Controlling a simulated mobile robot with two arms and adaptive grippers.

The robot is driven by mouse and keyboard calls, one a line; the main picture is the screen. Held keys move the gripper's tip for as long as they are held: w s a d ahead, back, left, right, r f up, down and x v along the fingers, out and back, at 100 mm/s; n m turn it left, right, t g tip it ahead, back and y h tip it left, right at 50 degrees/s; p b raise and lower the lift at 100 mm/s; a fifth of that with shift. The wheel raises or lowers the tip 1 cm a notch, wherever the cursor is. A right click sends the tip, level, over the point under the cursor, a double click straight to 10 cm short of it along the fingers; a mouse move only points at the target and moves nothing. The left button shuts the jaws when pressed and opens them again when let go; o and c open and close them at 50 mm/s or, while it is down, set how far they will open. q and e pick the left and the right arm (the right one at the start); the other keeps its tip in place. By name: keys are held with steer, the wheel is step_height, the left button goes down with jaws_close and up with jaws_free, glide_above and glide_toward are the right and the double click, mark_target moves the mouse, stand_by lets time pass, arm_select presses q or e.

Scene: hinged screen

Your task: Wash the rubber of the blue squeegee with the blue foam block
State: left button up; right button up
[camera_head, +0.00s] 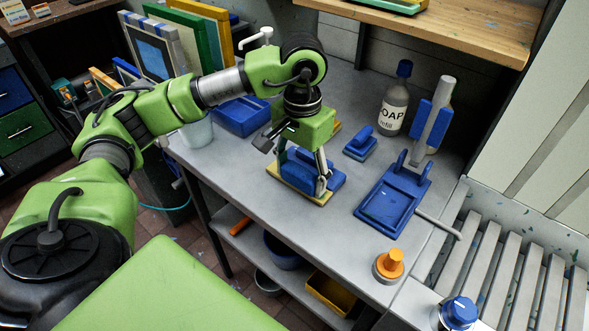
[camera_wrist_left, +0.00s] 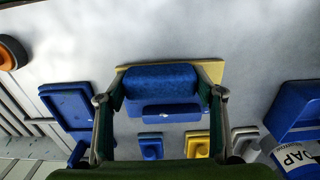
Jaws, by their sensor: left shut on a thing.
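My left gripper (camera_head: 300,170) is shut on a speckled blue block (camera_wrist_left: 160,80), which looks like the blue foam block. In the left wrist view my fingers (camera_wrist_left: 158,98) press its two ends. A smoother blue part (camera_wrist_left: 170,112) shows along its near side. A pale yellow slab (camera_head: 318,197) lies beneath; whether the block touches it I cannot tell. A small blue tool with a raised handle (camera_head: 361,143), possibly the blue squeegee, stands beyond my gripper on the grey table. It also shows in the left wrist view (camera_wrist_left: 151,146); its rubber cannot be made out. My right gripper is out of view.
A yellow (camera_wrist_left: 197,145) and a grey tool (camera_wrist_left: 243,141) stand beside the blue one.

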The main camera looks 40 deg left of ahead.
mark_target(325, 200)
arm_select(q)
steer(key=shift+s+d+b, duration=0.15)
steer(key=shift+d+b, duration=0.1)
steer(key=shift+d, duration=1.35)
steer(key=shift+s+d+b, duration=0.1)
steer(key=shift+d+b, duration=0.1)
steer(key=shift+d, duration=1.4)
steer(key=shift+w+a+f+b, duration=0.1)
steer(key=shift+a+b, duration=0.6)
steer(key=shift+a, duration=0.35)
steer(key=shift+a+b, duration=0.4)
steer(key=shift+a, duration=0.65)
steer(key=shift+w+a+b, duration=0.2)
steer(key=shift+a+b, duration=0.65)
steer(key=shift+a, duration=1.2)
steer(key=shift+a+b, duration=0.3)
steer(key=shift+b, duration=0.05)
steer(key=shift+w+a+b, duration=0.15)
steer(key=shift+a+b, duration=0.25)
steer(key=shift+a, duration=1.3)
steer(key=shift+w+a+b, duration=0.15)
steer(key=shift+a+b, duration=0.2)
steer(key=shift+a, duration=1.35)
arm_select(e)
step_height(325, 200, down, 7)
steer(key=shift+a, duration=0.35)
